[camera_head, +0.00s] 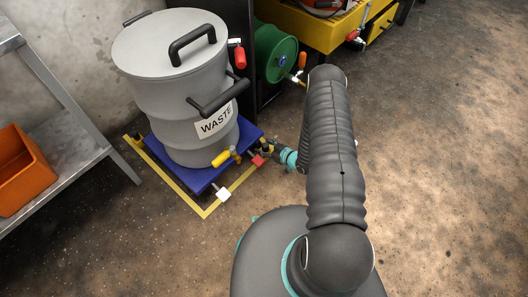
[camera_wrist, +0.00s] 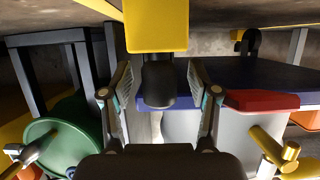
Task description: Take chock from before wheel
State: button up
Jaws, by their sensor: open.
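The chock (camera_wrist: 156,27) is a yellow block with a black knob handle (camera_wrist: 158,85) in the wrist view, which looks upside down. My gripper (camera_wrist: 160,78) is open, with one finger on each side of the black knob and gaps between. In the head view my gripper (camera_head: 268,147) is low at the right corner of the blue dolly (camera_head: 195,179), and the chock cannot be made out clearly there. The dolly also shows in the wrist view (camera_wrist: 255,78). The wheel at this chock is hidden; another dark caster (camera_wrist: 251,43) shows farther right.
A grey drum (camera_head: 165,90) labelled WASTE stands on the dolly, with a yellow tap (camera_head: 221,158) low in front. A red pedal (camera_head: 257,160) sits at the dolly edge. A green drum (camera_head: 277,52) is behind. A metal shelf with an orange bin (camera_head: 22,172) stands left. Floor at right is clear.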

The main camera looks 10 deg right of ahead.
grip_shut()
jog(key=shift+r, duration=0.15)
